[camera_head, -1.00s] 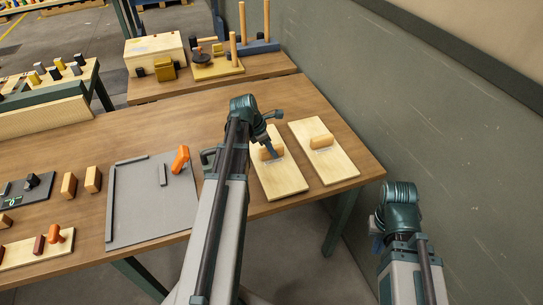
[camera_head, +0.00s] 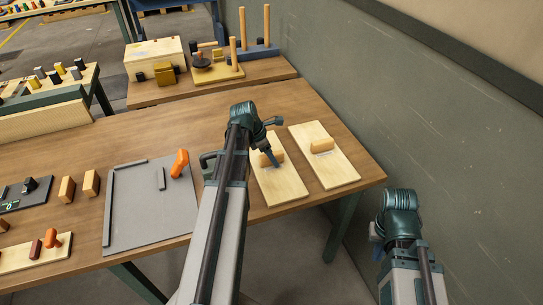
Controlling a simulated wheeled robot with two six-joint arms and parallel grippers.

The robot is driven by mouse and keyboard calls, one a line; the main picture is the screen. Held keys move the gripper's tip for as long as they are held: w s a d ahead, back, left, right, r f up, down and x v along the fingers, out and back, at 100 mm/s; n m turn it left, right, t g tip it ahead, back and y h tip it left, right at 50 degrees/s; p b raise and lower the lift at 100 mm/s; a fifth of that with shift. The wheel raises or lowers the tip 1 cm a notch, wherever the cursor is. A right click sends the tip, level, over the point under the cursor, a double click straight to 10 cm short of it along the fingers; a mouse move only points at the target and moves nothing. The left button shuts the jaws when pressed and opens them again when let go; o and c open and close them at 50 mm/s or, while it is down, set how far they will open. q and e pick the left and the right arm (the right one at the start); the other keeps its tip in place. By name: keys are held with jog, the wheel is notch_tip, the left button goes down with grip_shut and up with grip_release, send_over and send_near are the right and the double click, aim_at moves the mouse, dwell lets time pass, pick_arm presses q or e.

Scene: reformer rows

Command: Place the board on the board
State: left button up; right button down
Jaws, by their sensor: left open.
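Two light wooden boards, each with a rounded wooden handle on top, lie side by side at the right end of the table. The left board (camera_head: 282,188) is partly hidden by my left arm. My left gripper (camera_head: 272,157) is open at the left board's handle (camera_head: 277,158); whether the fingers straddle it is hard to see. The right board (camera_head: 336,171) lies flat with its handle (camera_head: 322,145) free. My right gripper (camera_head: 376,238) is low at the right, off the table; its fingers are not clear.
A grey board (camera_head: 150,215) with raised strips and an orange handle (camera_head: 180,162) lies left of my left arm. Wooden blocks (camera_head: 67,188) stand further left. A green wall (camera_head: 440,140) borders the table on the right. The wooden table (camera_head: 190,118) is clear behind the boards.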

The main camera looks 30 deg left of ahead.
pick_arm(q)
jog(key=p+v, duration=1.1)
jog(key=v, duration=0.1)
jog(key=shift+r, duration=0.15)
jog(key=s+d+m+g+y, duration=0.1)
jog(key=s+d+m, duration=0.3)
jog(key=d+m, duration=0.6)
jog(key=s+d+f+m+g+y, duration=0.1)
jog(key=s+d+m, duration=0.3)
jog(key=d+m, duration=0.7)
jog(key=s+d+m+g+y, duration=0.1)
jog(key=s+d+m, duration=0.4)
jog(key=d+m, duration=0.5)
jog(key=d+y, duration=0.1)
jog(key=d, duration=0.1)
jog(key=shift+d+f+m+g, duration=0.3)
